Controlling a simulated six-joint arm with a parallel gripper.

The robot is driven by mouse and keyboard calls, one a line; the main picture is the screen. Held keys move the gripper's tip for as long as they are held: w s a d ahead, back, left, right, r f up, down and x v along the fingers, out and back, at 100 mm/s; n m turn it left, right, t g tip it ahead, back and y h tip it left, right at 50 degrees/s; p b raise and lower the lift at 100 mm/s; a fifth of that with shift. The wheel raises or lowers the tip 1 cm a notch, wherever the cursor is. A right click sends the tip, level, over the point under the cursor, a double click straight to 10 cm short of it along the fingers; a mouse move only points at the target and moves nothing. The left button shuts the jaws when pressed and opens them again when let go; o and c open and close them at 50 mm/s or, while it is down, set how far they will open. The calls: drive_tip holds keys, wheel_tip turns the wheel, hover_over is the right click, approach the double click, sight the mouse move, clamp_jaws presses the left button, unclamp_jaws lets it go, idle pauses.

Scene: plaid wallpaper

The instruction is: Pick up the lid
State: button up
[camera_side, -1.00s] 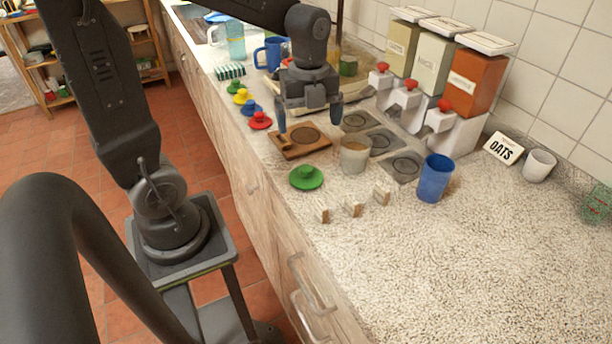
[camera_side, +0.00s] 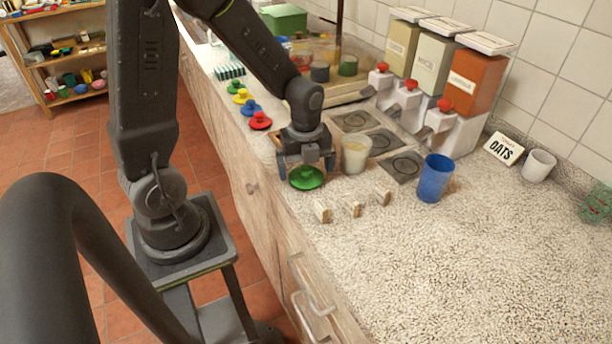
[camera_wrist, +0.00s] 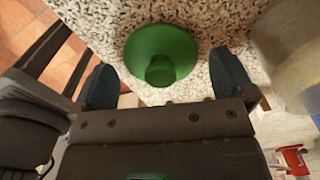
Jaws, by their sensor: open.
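A green lid (camera_side: 307,178) with a round knob lies on the speckled counter near its front edge. In the wrist view the same green lid (camera_wrist: 162,54) shows its disc and knob between and slightly beyond my fingers. My gripper (camera_side: 306,168) is low over the counter, just behind the lid, with its jaws apart on either side. In the wrist view my gripper (camera_wrist: 167,74) is open and holds nothing. I cannot tell whether a finger touches the lid.
A clear cup with pale contents (camera_side: 355,155) stands close right of my gripper. A blue cup (camera_side: 434,178) is farther right. Small labelled blocks (camera_side: 354,209) stand in front. Red (camera_side: 260,121), blue and yellow lids lie behind. The counter at right is mostly clear.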

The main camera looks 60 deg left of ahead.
drive_tip(key=shift+f, duration=0.35)
drive_tip(key=shift+c, duration=0.2)
drive_tip(key=c, duration=0.7)
drive_tip(key=shift+r, duration=0.15)
drive_tip(key=shift+c, duration=0.2)
